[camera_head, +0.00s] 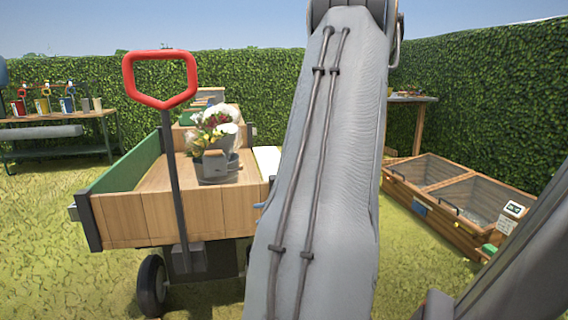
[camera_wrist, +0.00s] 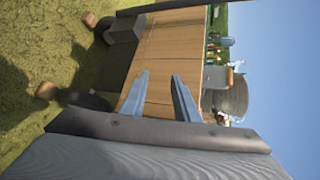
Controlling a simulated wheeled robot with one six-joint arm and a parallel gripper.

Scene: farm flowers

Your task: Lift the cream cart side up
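The cart (camera_head: 180,215) is wooden, with a green side (camera_head: 128,172) standing on its left. A small piece of the cream side (camera_head: 267,160) shows at the cart's right, beside my arm; the rest is hidden behind the arm, so I cannot tell its full tilt. My gripper is mostly hidden in the head view; a blue fingertip (camera_head: 259,206) shows by the cart's right front corner. In the wrist view, which is turned sideways, my gripper (camera_wrist: 160,88) has two blue fingers apart with nothing between them, in front of the cart's wood panel (camera_wrist: 172,50).
A grey bucket of flowers (camera_head: 217,165) stands on the cart bed. The red handle (camera_head: 160,103) rises at the cart's front. A divided wooden planter box (camera_head: 425,210) is at right, a bench (camera_head: 60,130) at left. Hedges close the back; grass is open at left.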

